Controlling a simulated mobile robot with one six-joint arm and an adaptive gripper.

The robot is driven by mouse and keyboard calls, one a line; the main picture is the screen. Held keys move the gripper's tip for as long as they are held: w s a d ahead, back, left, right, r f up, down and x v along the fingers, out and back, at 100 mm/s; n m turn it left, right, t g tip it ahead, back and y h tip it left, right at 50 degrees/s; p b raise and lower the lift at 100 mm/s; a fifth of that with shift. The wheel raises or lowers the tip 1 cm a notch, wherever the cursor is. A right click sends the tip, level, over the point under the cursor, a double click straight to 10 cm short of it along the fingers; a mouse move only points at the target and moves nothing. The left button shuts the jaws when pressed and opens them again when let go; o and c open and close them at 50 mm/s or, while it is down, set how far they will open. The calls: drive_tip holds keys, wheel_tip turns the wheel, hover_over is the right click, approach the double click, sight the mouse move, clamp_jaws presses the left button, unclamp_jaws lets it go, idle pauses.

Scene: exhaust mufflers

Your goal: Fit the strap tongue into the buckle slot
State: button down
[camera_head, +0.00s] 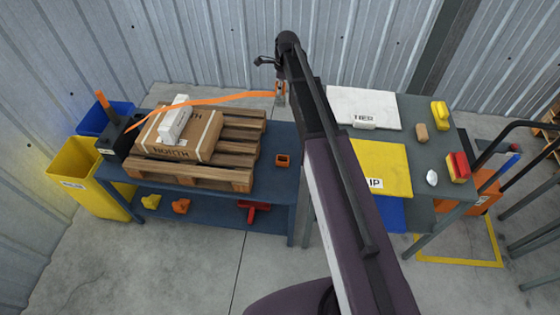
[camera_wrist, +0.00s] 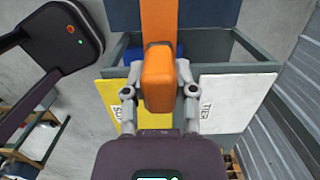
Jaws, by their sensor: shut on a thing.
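An orange strap (camera_head: 225,98) runs from a dark box with an orange post at the left, above the carton and pallet, to my gripper (camera_head: 280,97). My gripper is shut on the strap's orange tongue, raised above the back of the blue table. In the wrist view, the block-like orange tongue (camera_wrist: 158,82) sits between both fingers, with the strap (camera_wrist: 158,22) leading away from it. A small orange block with a dark opening, which looks like the buckle (camera_head: 283,160), stands on the blue table right of the pallet. The tongue is apart from it.
The carton (camera_head: 199,147) with a white block (camera_head: 174,122) rests on the wooden pallet (camera_head: 205,175). The second table at right holds a white panel (camera_head: 365,103), a yellow panel (camera_head: 382,163) and small parts. Yellow (camera_head: 75,178) and blue bins stand at left.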

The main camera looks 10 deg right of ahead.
drive_tip(key=shift+w+a, duration=0.1)
idle(0.4)
wheel_tip(320, 180, down, 29)
drive_tip(key=d+b, duration=0.1)
drive_tip(key=b, duration=2.8)
drive_tip(key=shift+d, duration=0.25)
drive_tip(key=b, duration=0.6)
approach(279, 157)
drive_tip(key=shift+s+d+r, duration=0.1)
drive_tip(key=shift+s+r, duration=0.05)
drive_tip(key=shift+s, duration=0.3)
drive_tip(key=shift+s+r, duration=0.15)
drive_tip(key=shift+s, duration=0.3)
drive_tip(key=shift+f+b, duration=1.9)
drive_tip(key=shift+b, duration=0.15)
drive_tip(key=shift+f, duration=0.1)
